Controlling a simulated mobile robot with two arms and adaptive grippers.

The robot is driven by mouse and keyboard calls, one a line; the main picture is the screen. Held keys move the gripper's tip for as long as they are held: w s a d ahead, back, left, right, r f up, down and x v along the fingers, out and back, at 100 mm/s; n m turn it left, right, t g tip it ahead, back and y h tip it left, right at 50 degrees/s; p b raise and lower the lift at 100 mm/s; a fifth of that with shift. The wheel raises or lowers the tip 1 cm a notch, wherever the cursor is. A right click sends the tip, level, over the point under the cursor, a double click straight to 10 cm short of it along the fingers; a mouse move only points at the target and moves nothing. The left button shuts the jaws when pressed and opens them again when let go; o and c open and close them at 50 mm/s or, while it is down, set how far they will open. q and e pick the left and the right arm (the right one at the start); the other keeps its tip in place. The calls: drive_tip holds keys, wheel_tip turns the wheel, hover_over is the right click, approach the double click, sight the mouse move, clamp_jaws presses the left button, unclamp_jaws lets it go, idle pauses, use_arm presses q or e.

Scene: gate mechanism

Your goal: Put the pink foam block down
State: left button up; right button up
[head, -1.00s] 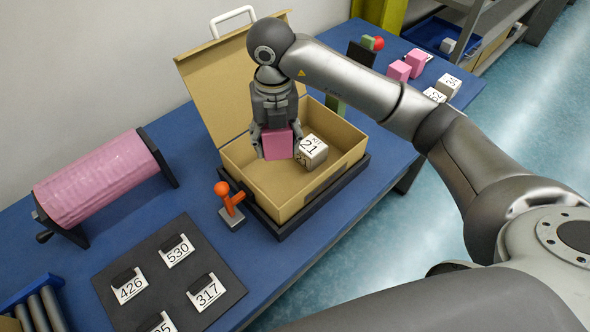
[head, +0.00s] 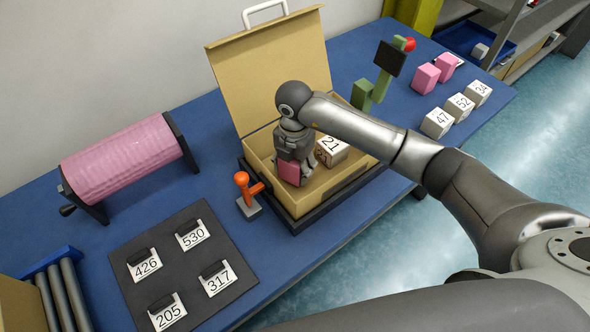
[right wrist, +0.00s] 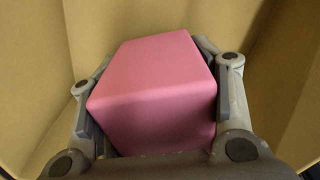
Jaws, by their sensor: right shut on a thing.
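The pink foam block (head: 289,172) is low inside the open tan case (head: 297,205), near its left end. My right gripper (head: 292,170) is shut on it. In the right wrist view the pink block (right wrist: 155,90) sits between both fingers, with tan walls around it. Whether its underside touches the case floor is hidden. A white block marked 21 (head: 331,150) lies in the case to the right of the gripper. My left gripper is not in view.
The case lid stands open behind. An orange lever (head: 248,190) stands left of the case. A pink roller (head: 120,170) and a dark mat with numbered tags (head: 186,265) are further left. Pink blocks (head: 425,79) and white numbered blocks (head: 437,123) stand at the right.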

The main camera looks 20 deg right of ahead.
wheel_tip(320, 180, down, 2)
drive_tip(key=shift+f, duration=0.45)
drive_tip(key=o, duration=0.8)
drive_tip(key=shift+r, duration=0.1)
drive_tip(key=shift+o, duration=0.2)
drive_tip(key=shift+r, duration=0.5)
wheel_tip(320, 180, up, 10)
drive_tip(key=b, duration=0.3)
drive_tip(key=shift+r, duration=0.65)
